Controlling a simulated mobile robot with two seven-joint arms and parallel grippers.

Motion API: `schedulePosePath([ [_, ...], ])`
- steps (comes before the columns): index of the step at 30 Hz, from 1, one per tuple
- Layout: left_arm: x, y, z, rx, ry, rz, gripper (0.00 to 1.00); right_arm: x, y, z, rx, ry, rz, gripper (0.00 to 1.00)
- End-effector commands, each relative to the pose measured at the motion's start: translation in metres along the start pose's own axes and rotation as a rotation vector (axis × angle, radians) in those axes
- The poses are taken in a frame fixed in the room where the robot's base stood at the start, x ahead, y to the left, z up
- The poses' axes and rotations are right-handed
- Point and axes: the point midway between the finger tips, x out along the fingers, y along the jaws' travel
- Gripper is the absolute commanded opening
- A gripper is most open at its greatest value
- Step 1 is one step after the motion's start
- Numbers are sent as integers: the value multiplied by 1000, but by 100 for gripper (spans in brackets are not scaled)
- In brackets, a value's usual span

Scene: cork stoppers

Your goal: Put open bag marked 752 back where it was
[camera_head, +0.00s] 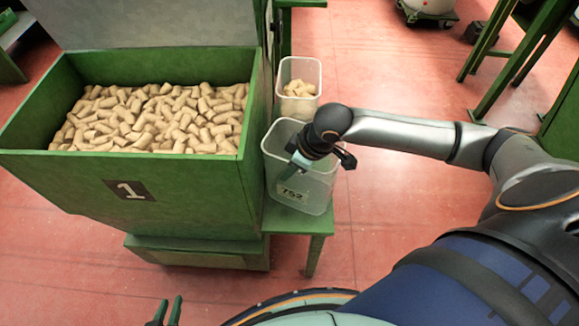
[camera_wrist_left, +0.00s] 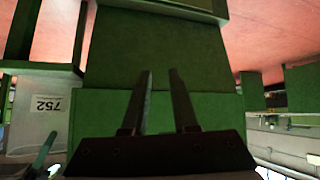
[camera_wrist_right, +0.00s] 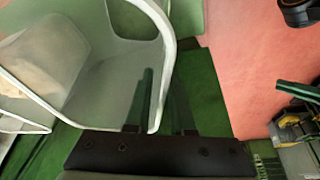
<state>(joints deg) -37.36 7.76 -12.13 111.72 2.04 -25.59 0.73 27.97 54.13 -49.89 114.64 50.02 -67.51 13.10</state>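The open bag marked 752 (camera_head: 318,190) is a translucent, box-shaped container on a green stand beside the large green bin. Its label faces front, and I see no corks in it. It also shows in the left wrist view (camera_wrist_left: 30,125), label upside down, and in the right wrist view (camera_wrist_right: 100,85). My right gripper (camera_head: 290,172) reaches down at the bag. In the right wrist view its fingers (camera_wrist_right: 160,90) stand apart, with the bag's rim and wall between them. My left gripper (camera_head: 170,308) is open and empty, low in front of the bin.
The green bin (camera_head: 190,195) marked 1 is full of corks. A second translucent container (camera_head: 300,108) with some corks stands right behind the bag. The green stand (camera_head: 295,222) has little bare top. Red floor (camera_head: 400,220) is open to the right.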

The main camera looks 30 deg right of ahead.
Motion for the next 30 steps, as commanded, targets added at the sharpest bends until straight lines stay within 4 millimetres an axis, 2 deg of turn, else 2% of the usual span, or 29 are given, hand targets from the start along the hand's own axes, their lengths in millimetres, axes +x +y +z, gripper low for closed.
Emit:
schedulePosePath([
  [1,0,0,0,0,0,0,27,0,0,0,0,0,0,28],
  [3,0,0,0,0,-1,0,27,0,0,0,0,0,0,36],
  [11,-2,1,5,-2,-9,1,27,-1,0,-1,0,1,1,36],
  [14,-3,1,5,-2,-11,1,27,-9,1,-2,0,1,2,36],
  [17,-6,1,2,-2,-10,0,27,-25,2,-2,-1,1,3,36],
  [23,-12,-3,-3,-2,0,-10,27,-70,1,-2,-2,2,4,36],
  [30,-16,-11,2,-4,-14,-28,27,-111,1,-2,1,2,3,36],
])
